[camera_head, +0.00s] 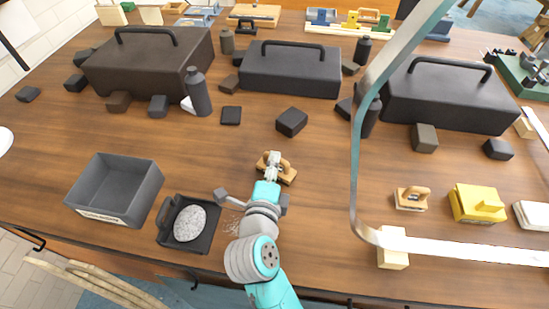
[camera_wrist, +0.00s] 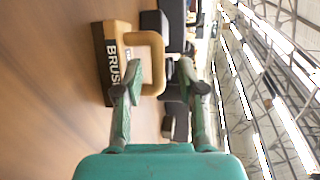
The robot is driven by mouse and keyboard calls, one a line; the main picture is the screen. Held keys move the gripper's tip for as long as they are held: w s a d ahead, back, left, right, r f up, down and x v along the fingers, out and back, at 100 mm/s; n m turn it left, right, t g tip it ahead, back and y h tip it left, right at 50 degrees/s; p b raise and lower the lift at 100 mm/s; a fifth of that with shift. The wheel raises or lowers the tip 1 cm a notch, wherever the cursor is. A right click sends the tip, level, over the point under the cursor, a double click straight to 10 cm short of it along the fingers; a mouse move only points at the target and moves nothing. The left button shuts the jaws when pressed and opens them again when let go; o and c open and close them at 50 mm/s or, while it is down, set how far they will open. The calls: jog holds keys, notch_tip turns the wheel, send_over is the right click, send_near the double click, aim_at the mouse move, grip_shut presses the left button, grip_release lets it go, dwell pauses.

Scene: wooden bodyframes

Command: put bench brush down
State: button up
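The bench brush (camera_head: 287,176) is a light wooden block with a looped handle and dark bristles. It appears to rest on the wooden table (camera_head: 330,205) in front of my arm. My gripper (camera_head: 273,160) is at its handle and partly covers it. In the wrist view, the brush (camera_wrist: 111,48) shows its "BRUSH" label at upper left. My gripper's two green fingers (camera_wrist: 160,80) are apart there, with the outer bar of the handle between their tips. A clear gap shows beside the right finger; contact at the left finger cannot be told.
A small wooden-handled block (camera_head: 411,198) and a yellow box (camera_head: 476,203) stand right. Dark toolboxes (camera_head: 290,70) line the back. A pale curved frame (camera_head: 356,150) rises right of my arm.

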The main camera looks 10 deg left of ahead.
jog(key=s, duration=0.3)
jog(key=s+r, duration=0.1)
jog(key=s, duration=0.4)
jog(key=shift+s+a+r, duration=0.15)
jog(key=shift+s+r, duration=0.15)
